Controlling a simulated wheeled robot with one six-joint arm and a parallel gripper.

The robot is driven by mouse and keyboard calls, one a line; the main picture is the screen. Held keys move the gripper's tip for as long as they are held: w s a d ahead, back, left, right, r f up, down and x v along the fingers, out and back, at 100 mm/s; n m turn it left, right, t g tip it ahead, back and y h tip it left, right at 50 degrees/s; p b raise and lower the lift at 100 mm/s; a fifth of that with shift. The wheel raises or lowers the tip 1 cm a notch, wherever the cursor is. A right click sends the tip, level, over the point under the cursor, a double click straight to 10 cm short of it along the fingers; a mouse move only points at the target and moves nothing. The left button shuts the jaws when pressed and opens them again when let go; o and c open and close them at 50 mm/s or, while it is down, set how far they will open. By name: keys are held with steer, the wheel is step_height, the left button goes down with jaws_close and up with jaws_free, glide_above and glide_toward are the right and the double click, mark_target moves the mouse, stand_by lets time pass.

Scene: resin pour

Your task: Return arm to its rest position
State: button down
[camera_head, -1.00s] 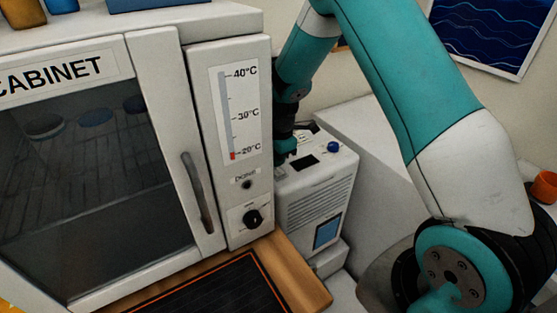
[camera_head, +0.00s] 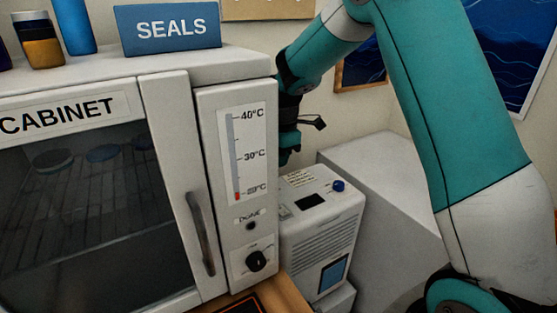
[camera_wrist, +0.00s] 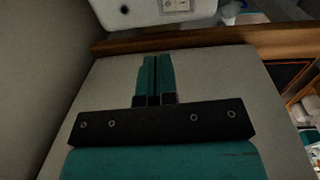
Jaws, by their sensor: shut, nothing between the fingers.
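My gripper (camera_wrist: 156,78) is shut and empty in the wrist view, its two teal fingers side by side. In the head view, the wrist end of my arm hangs behind the cabinet's right edge. The gripper (camera_head: 289,157) there is partly hidden by the cabinet, above the left back of a white machine (camera_head: 325,235). A gap shows between it and the machine top.
The cabinet (camera_head: 180,85) with a dark glass door, handle and temperature scale fills the left. A blue SEALS box (camera_head: 168,29) and bottles stand on it. A pale block (camera_head: 380,170) stands right of the machine. Framed pictures hang behind.

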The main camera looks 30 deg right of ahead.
steer(key=shift+s, duration=0.1)
steer(key=s+a+r+m+t, duration=0.1)
steer(key=s+m, duration=0.8)
steer(key=s, duration=0.1)
steer(key=s+a+r+m+t, duration=0.1)
steer(key=s+r+m, duration=0.1)
steer(key=s+m, duration=0.85)
steer(key=s+a+r+n+g+y, duration=0.1)
steer(key=s+a+r+n+y, duration=0.1)
steer(key=a, duration=0.5)
steer(key=s+a+r+n+g+y, duration=0.2)
steer(key=s+a+r+n, duration=0.3)
steer(key=s+a+n, duration=0.1)
steer(key=shift+s+a+r, duration=0.3)
steer(key=shift+s+a, duration=0.3)
steer(key=shift+s, duration=0.65)
steer(key=shift+d, duration=0.1)
